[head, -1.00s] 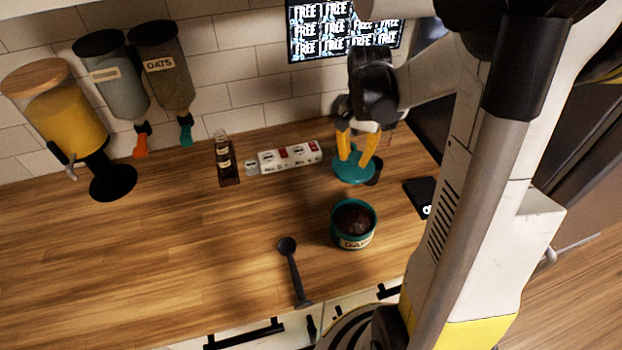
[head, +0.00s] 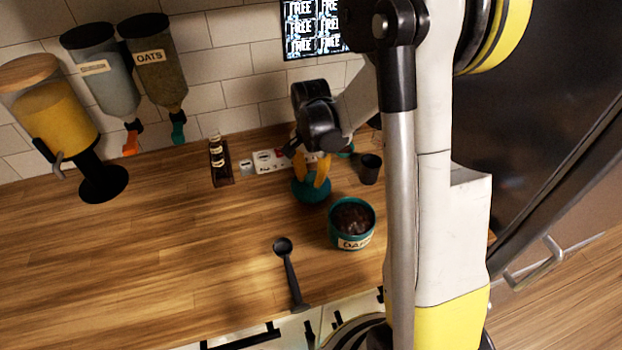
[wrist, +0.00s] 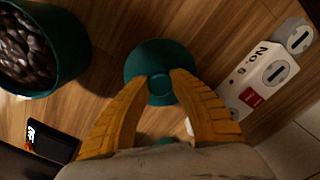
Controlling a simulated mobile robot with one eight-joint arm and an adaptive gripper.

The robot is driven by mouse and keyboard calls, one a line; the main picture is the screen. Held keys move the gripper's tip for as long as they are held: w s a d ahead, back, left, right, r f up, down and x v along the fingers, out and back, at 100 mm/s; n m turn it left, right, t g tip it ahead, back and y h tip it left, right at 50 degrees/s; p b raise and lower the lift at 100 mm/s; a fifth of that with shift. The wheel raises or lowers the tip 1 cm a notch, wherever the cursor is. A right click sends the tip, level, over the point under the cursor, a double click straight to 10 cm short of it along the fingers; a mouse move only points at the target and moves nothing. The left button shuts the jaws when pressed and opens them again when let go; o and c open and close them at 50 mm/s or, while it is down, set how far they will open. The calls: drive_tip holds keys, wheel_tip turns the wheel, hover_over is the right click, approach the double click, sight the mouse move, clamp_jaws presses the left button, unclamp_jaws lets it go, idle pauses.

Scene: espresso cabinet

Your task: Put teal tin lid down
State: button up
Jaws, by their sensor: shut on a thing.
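My gripper (head: 312,172) is shut on the knob of the teal tin lid (head: 311,190). In the wrist view, the yellow fingers (wrist: 157,84) pinch the knob, and the round lid (wrist: 159,52) shows flat behind it. The lid is over the wooden counter, behind and left of the open teal tin. I cannot tell whether it touches the wood. The teal tin (head: 352,242) stands upright, labelled and filled with dark brown pieces. It also shows at the upper left of the wrist view (wrist: 70,62).
A white block with red parts (head: 268,160) lies just behind the lid. A dark cup (head: 370,169) is to its right. A black scoop (head: 290,272) lies in front. A brown bottle rack (head: 220,168) and dispensers (head: 103,185) stand left. The left-middle counter is clear.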

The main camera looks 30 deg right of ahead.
sight(311, 178)
drive_tip(key=o, duration=0.9)
drive_tip(key=shift+f, duration=0.1)
wheel_tip(311, 178, up, 11)
drive_tip(key=p, duration=0.3)
drive_tip(key=s+a+r+n+t, duration=0.2)
drive_tip(key=s+a+r+n, duration=0.1)
drive_tip(key=s, duration=0.2)
drive_tip(key=s+a+r+n+t, duration=0.2)
drive_tip(key=s+a+r+n, duration=0.2)
drive_tip(key=s, duration=0.1)
drive_tip(key=s+a+r+n+t, duration=0.3)
drive_tip(key=s+n, duration=0.1)
drive_tip(key=s, duration=0.1)
drive_tip(key=shift+a+r, duration=0.15)
drive_tip(key=shift+r, duration=0.05)
